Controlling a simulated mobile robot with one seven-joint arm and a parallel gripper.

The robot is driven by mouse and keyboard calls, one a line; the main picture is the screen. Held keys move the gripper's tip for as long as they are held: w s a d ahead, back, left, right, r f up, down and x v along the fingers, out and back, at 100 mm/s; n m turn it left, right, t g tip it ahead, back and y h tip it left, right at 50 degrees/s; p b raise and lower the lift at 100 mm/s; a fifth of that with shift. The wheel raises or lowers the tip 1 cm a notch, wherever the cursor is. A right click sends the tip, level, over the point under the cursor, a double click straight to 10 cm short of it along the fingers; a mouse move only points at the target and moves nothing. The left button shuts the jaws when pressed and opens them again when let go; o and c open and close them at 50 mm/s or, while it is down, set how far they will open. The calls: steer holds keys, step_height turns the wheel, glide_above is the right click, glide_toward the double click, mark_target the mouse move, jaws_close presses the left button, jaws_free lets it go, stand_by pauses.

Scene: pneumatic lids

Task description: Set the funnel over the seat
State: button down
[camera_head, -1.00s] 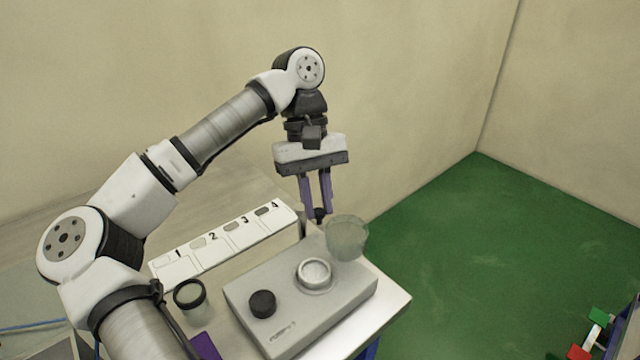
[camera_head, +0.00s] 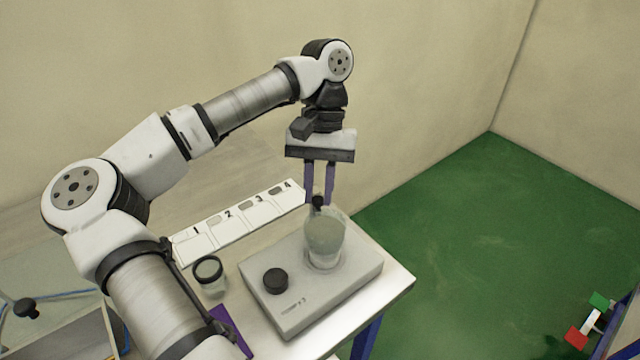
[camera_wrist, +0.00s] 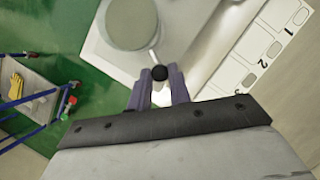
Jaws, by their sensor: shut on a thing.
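The funnel (camera_head: 325,236) is a translucent, greenish-grey cup with a small dark knob on its handle. My gripper (camera_head: 318,200) is shut on that knob, and the funnel hangs beside the fingers. In the head view the funnel overlaps the round seat (camera_head: 323,262) on the grey box (camera_head: 345,291), and most of the seat is hidden behind it. I cannot tell whether the funnel touches the seat or is just above it. In the wrist view the funnel (camera_wrist: 132,22) shows as a round disc beyond the fingertips (camera_wrist: 159,80), covering the seat.
A black knob (camera_head: 275,281) stands on the grey box. A jar with a black rim (camera_head: 209,272) stands left of the box, near a purple piece (camera_head: 231,325). A white strip numbered 1 to 4 (camera_head: 236,226) lies behind. The table's right edge is close to the box.

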steer(key=c, duration=1.3)
jaws_free()
steer(key=p+v, duration=0.1)
steer(key=v, duration=1.2)
steer(key=shift+w+r, duration=0.2)
steer(key=shift+r, duration=0.2)
